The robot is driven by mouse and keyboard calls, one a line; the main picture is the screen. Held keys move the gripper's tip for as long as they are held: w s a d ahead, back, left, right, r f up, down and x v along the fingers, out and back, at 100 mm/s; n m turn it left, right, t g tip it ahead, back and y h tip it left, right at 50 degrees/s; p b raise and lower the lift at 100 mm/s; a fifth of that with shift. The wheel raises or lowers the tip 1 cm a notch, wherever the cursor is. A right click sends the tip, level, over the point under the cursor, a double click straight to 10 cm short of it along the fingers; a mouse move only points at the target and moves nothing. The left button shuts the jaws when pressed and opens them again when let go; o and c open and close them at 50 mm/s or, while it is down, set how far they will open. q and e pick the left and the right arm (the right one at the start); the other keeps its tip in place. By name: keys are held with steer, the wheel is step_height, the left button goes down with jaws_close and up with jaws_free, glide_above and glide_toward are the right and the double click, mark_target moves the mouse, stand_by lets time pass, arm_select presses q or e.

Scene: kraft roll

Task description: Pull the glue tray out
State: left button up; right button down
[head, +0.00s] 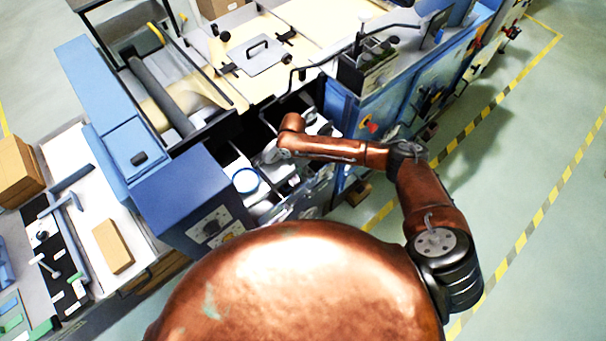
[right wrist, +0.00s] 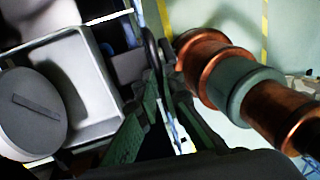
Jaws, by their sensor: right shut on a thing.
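The glue tray (right wrist: 104,85) shows in the right wrist view as a pale grey, square-cornered open tray. A round grey lid or pot (right wrist: 32,112) with a dark bar stands at its left. In the head view a round white and blue pot (head: 246,181) sits in the open bay of the blue machine. My right gripper (right wrist: 163,88) is shut on a dark, thin, curved part beside the tray, which looks like its handle. In the head view my right arm reaches over the bay and the fingertips are hard to make out. My left gripper is not in view.
The blue machine cabinet (head: 189,202) stands left of the bay. A bench with a cardboard block (head: 113,246) is at the far left. A metal plate with a handle (head: 256,54) lies on top of the machine. Green floor is free at the right.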

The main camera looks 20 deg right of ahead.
steer(key=c, duration=2.4)
jaws_free()
steer(key=shift+a+f, duration=0.1)
steer(key=shift+f, duration=0.05)
steer(key=shift+o, duration=0.7)
steer(key=shift+w, duration=0.1)
steer(key=shift+o, duration=1.1)
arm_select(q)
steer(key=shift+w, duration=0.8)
arm_select(e)
step_height(320, 180, up, 12)
steer(key=w, duration=0.2)
steer(key=shift+a, duration=0.4)
steer(key=shift+w, duration=0.1)
